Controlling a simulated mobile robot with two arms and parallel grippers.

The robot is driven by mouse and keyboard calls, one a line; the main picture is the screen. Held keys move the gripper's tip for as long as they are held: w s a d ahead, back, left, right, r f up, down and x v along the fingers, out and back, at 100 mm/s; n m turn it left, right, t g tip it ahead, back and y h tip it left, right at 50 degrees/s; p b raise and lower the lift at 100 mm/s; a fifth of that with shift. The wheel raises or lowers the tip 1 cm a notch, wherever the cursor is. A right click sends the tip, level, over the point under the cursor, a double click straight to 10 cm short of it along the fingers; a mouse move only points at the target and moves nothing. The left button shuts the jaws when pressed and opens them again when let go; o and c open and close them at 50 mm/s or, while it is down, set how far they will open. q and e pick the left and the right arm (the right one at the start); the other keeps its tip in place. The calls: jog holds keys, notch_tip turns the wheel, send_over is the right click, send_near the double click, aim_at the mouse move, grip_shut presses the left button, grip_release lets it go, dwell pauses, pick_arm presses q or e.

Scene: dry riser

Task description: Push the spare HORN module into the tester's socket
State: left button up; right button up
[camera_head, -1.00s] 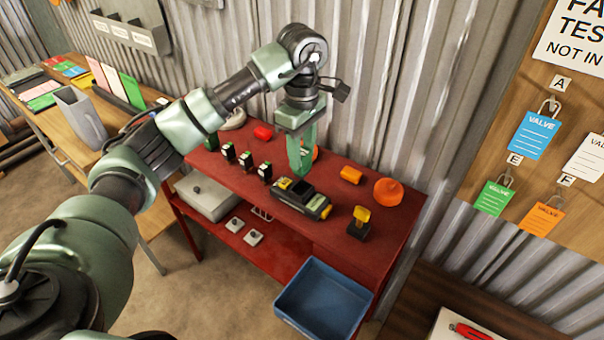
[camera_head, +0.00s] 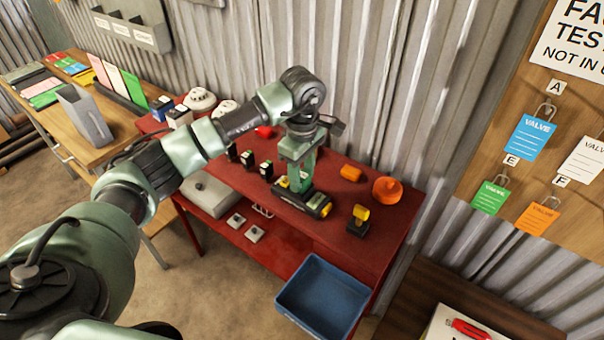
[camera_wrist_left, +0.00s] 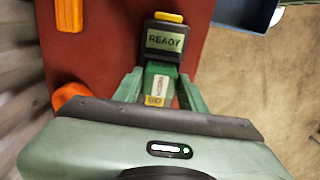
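The tester (camera_head: 316,205) is a dark box lying on the red bench. Its screen reads READY in the left wrist view (camera_wrist_left: 165,40), beside a yellow button (camera_wrist_left: 169,17). My left gripper (camera_head: 296,185) points down over the tester's far-left end. In the left wrist view its fingers (camera_wrist_left: 160,84) stand apart, either side of a green part with a pale label and a yellow patch. I cannot tell whether that part is a module or the tester's own body. Several small black-and-white modules (camera_head: 247,159) stand left of the tester; their lettering is unreadable. My right gripper is out of view.
A yellow-topped black block (camera_head: 359,219), an orange dome (camera_head: 387,189) and an orange piece (camera_head: 351,173) stand right of the tester. A blue bin (camera_head: 322,299) is at the bench's front. A corrugated wall (camera_head: 365,90) rises close behind. The bench's right end has bare room.

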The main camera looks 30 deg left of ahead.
aim_at(302, 174)
pick_arm(q)
jog(key=shift+o, duration=0.8)
jog(key=shift+r, duration=0.2)
jog(key=shift+w+r, duration=0.1)
jog(key=shift+r, duration=0.2)
notch_tip(302, 174, up, 11)
jog(key=b, duration=0.3)
jog(key=shift+r, duration=0.2)
